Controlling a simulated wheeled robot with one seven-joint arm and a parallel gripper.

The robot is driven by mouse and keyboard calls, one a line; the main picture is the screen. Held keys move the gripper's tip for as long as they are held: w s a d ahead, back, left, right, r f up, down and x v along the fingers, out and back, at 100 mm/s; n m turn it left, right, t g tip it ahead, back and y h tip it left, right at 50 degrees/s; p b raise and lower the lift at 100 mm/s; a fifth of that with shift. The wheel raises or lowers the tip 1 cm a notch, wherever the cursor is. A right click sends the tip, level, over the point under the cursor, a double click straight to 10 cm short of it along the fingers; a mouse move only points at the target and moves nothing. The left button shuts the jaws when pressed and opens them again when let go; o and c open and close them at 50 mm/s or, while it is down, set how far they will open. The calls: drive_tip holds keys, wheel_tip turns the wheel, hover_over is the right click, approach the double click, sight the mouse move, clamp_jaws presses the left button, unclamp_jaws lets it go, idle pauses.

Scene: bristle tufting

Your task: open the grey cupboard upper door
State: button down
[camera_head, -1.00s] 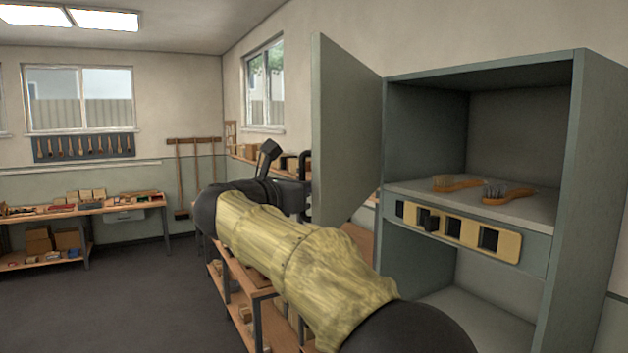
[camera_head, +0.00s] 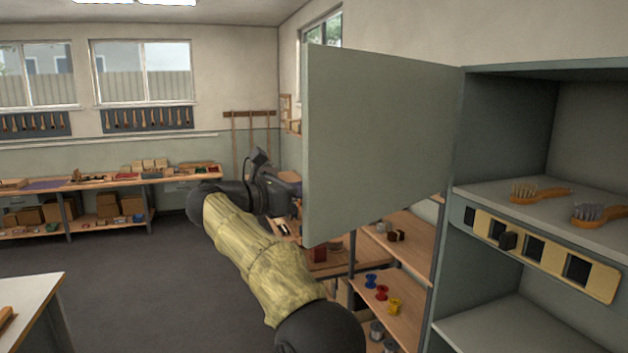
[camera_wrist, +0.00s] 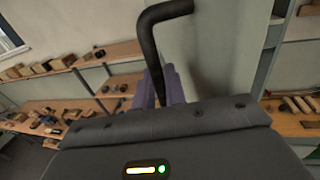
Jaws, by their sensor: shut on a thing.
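The grey cupboard (camera_head: 497,122) stands at the right with its upper compartment exposed. Its upper door (camera_head: 375,140) is swung wide out to the left, hinged on the cupboard's left side, its inner face towards the head camera. My gripper (camera_head: 294,200) is at the door's free edge, its fingertips hidden behind the door in the head view. In the wrist view, my gripper (camera_wrist: 170,86) has its purple fingers shut on the black bent door handle (camera_wrist: 152,45), beside the grey door face (camera_wrist: 205,60).
Two brushes (camera_head: 540,193) lie on the cupboard shelf, above a panel with dark square openings (camera_head: 535,250). Wooden shelving (camera_head: 400,285) with spools is beyond the door. A pale table corner (camera_head: 35,300) is at lower left. Dark floor (camera_head: 150,290) is clear between.

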drive_tip(key=shift+w+a, duration=0.25)
drive_tip(key=shift+w, duration=0.25)
